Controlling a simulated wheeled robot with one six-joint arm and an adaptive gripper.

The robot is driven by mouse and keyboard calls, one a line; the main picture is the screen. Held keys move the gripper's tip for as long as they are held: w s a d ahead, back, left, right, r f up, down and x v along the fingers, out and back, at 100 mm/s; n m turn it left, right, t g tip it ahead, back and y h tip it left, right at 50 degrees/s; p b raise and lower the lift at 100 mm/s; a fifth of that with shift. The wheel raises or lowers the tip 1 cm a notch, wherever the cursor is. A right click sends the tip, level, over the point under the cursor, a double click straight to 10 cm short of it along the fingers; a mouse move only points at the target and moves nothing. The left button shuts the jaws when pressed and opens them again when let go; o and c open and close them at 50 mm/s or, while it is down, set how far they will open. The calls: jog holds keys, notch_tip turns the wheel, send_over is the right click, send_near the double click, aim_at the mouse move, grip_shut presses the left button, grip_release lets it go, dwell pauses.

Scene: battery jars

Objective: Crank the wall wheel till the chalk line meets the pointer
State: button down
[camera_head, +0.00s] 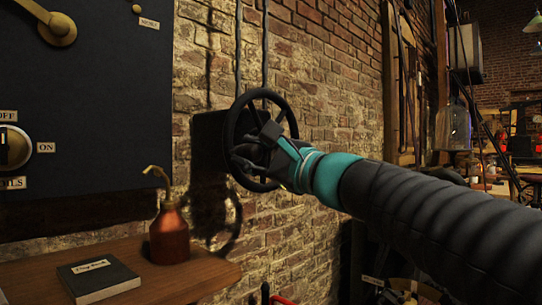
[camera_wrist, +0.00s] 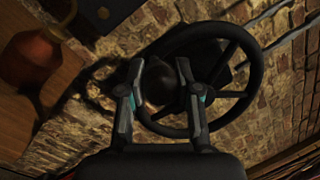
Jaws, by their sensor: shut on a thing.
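The black wall wheel (camera_head: 232,115) stands out from a dark box (camera_head: 208,145) on the brick wall. In the wrist view the wheel (camera_wrist: 257,75) shows its rim and spokes. My gripper (camera_head: 264,140) reaches in from the right, in front of the wheel. In the wrist view my gripper (camera_wrist: 157,82) has its two fingers either side of a dark rounded part at the near-left side of the wheel and is shut on it; it looks like the wheel's knob. I cannot make out the chalk line or the pointer in either view.
A wooden bench (camera_head: 205,272) at lower left bears a copper oil can (camera_head: 169,235) and a dark book (camera_head: 98,278). A dark panel (camera_head: 90,110) with a knob and labels hangs above. Two conduits (camera_head: 264,45) run up the wall above the wheel.

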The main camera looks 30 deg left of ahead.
jog(key=shift+r+m, duration=0.35)
jog(key=shift+m, duration=0.05)
jog(key=c, duration=0.8)
grip_release()
jog(key=v, duration=1.2)
jog(key=shift+s+f, duration=0.1)
